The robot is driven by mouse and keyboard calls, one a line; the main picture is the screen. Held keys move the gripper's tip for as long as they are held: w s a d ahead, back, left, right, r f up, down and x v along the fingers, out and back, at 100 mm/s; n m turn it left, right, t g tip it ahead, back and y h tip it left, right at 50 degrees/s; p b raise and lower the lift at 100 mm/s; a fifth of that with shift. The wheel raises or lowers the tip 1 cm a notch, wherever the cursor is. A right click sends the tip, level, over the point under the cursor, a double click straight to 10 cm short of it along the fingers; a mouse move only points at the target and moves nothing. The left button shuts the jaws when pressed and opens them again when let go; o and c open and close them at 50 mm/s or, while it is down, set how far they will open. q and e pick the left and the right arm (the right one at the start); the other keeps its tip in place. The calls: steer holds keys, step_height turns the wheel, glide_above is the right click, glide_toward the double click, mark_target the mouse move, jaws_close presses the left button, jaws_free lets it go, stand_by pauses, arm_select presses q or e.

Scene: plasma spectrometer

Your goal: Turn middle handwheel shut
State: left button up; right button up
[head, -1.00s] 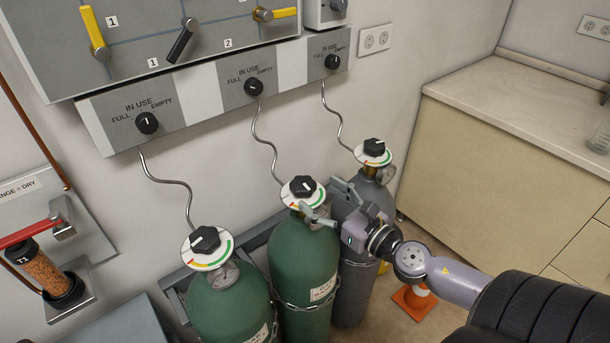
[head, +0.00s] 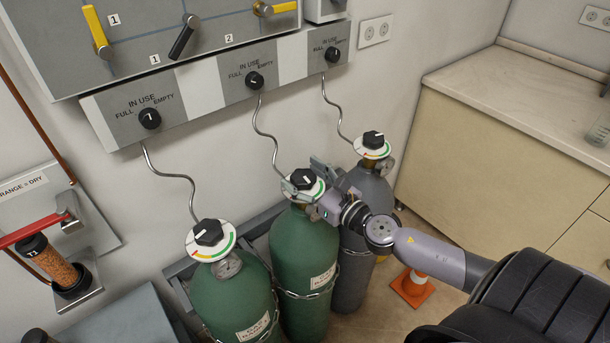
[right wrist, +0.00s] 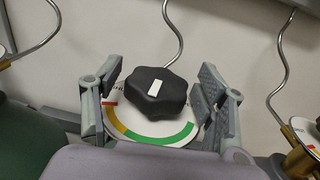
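The middle handwheel (head: 302,178) is a black lobed knob with a white mark, above a round white plate with coloured arcs, on top of the middle green cylinder (head: 303,250). My right gripper (head: 309,181) is at this handwheel, with one finger on each side. In the right wrist view the handwheel (right wrist: 155,95) sits between the spread fingers of the right gripper (right wrist: 157,104). Small gaps show between the knob and both fingers. The plate (right wrist: 150,132) shows a green and an orange arc. My left gripper is not in view.
A green cylinder with its own handwheel (head: 208,232) stands to the left, and a grey cylinder with a handwheel (head: 373,140) close on the right. Thin metal tubes rise to the wall panel (head: 205,90). An orange cone (head: 412,290) stands on the floor.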

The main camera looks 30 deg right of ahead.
steer(key=c, duration=1)
steer(key=shift+c, duration=0.2)
steer(key=shift+r, duration=0.1)
